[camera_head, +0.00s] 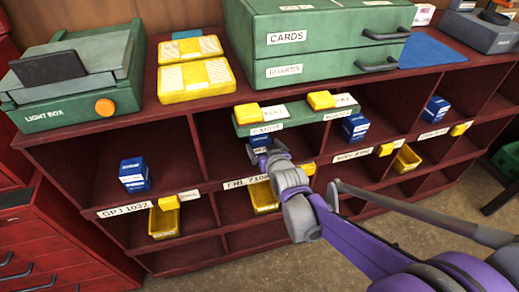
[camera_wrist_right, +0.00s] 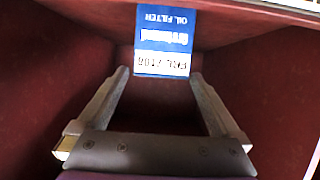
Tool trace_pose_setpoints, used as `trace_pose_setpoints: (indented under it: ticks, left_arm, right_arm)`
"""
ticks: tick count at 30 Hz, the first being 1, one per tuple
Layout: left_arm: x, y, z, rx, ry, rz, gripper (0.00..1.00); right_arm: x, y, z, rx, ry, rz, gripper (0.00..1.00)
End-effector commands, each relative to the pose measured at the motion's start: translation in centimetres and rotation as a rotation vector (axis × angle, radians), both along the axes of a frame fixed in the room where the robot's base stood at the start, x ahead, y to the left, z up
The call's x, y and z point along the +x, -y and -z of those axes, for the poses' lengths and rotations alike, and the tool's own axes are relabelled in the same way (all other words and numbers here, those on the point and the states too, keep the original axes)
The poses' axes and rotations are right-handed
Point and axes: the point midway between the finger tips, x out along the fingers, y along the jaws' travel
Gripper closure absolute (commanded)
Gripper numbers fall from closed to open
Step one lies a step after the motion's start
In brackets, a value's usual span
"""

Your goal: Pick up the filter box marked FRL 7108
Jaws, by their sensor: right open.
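The filter box (camera_wrist_right: 165,30) is blue with "OIL FILTER" on it and a white label, upside down in the right wrist view, that reads like FRL 7108. It stands in a shelf compartment and shows in the head view (camera_head: 262,141), partly hidden behind my right gripper. My right gripper (camera_wrist_right: 160,76) is open, with its two fingers reaching into the compartment toward the box. The box lies just beyond the fingertips, between their lines; I cannot tell whether they touch it. In the head view my right gripper (camera_head: 262,155) is small and partly covers the box. My left gripper is not in view.
The red shelf unit (camera_head: 45,150) has narrow compartments with dividers and labelled edges. Other blue boxes stand at left (camera_head: 134,175) and right (camera_head: 355,128). Yellow bins (camera_head: 164,222) sit in the lower row.

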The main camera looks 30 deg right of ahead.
Motion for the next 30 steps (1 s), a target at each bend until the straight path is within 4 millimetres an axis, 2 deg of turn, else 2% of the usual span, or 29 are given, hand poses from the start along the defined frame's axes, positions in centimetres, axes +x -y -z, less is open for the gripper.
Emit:
trace_pose_setpoints:
  ticks: [7, 10, 20, 30]
  left_arm:
    - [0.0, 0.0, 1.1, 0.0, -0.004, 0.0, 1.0]
    - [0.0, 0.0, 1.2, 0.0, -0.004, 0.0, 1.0]
    - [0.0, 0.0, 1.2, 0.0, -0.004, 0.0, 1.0]
    - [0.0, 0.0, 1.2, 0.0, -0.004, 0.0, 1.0]
  right_arm:
    - [2.7, 0.6, 2.2, -0.001, -0.001, 0.0, 0.0]
    - [3.8, 0.9, 2.5, -0.001, 0.0, 0.0, 0.0]
    - [4.3, 1.0, 2.6, 0.0, 0.0, 0.0, 0.02]
    - [4.3, 1.0, 2.6, 0.0, 0.0, 0.0, 0.63]
